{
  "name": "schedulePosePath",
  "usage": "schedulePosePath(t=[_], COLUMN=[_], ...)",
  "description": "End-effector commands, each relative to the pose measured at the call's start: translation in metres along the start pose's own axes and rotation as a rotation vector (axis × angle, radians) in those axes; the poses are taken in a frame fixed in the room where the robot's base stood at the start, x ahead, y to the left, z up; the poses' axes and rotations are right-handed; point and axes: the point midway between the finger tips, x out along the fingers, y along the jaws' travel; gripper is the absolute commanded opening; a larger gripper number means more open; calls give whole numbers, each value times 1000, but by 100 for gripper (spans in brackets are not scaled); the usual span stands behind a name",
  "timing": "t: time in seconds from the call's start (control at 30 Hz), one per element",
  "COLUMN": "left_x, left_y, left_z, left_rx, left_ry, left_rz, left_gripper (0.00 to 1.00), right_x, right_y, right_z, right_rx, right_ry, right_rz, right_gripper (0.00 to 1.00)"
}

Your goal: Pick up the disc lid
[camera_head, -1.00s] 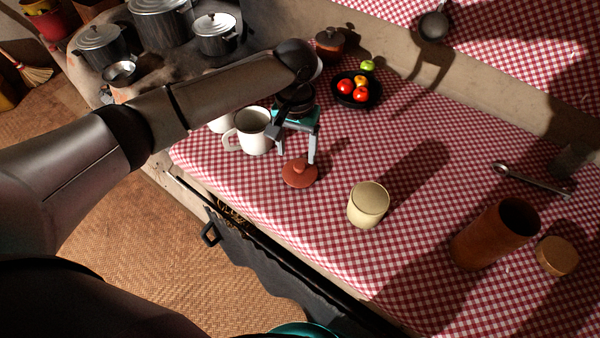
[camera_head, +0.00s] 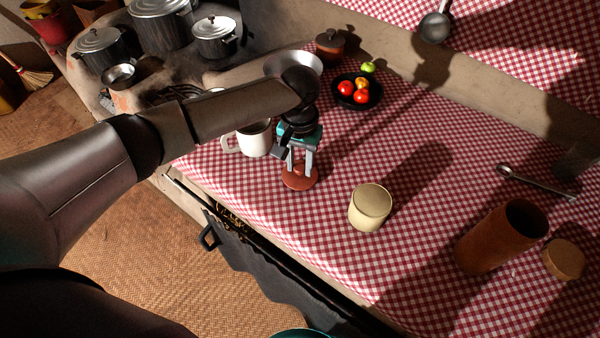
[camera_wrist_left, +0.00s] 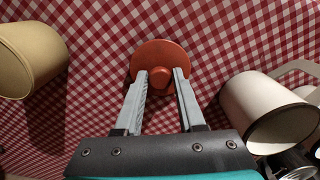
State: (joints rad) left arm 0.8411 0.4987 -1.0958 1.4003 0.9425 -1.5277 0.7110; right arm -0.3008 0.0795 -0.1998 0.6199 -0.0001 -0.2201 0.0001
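The disc lid (camera_head: 299,182) is a flat reddish-brown disc with a round knob, lying on the checked cloth. It also shows in the left wrist view (camera_wrist_left: 160,52). My left gripper (camera_head: 301,172) points down over it from above. In the left wrist view its two fingers (camera_wrist_left: 161,73) stand on either side of the knob (camera_wrist_left: 162,74), with a gap showing at each side. The fingers are apart and hold nothing. Whether the fingertips touch the disc's top cannot be told. My right gripper is not in view.
A white mug (camera_head: 254,139) stands close to the left of the gripper. A cream cup (camera_head: 370,207) stands to the right of the lid. Farther right are a brown cylinder (camera_head: 500,236) and a cork-coloured lid (camera_head: 563,259). A dark fruit bowl (camera_head: 371,101) is behind.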

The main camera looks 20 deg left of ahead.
Motion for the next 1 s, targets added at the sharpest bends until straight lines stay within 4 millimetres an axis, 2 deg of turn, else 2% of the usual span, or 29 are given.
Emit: schedulePosePath(t=[0.03, 0.3, 0.33, 0.77, 0.87, 1.0], left_x=[0, 0, 0, -4, -15, -46], left_y=[0, 0, 0, 0, 0, 0], left_z=[0, 0, 0, 0, -1, -1], left_rx=[0, 0, 0, 0, 0, 0], left_ry=[0, 0, 0, 1, 2, 4], left_rz=[0, 0, 0, 0, 0, 2], left_gripper=[32, 2, 0, 0, 0, 0], right_x=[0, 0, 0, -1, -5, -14], right_y=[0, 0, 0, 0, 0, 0], right_z=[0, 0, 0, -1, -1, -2], right_rx=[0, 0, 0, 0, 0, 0], right_ry=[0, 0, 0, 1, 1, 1], right_rz=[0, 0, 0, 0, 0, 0], right_gripper=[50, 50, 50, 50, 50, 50])
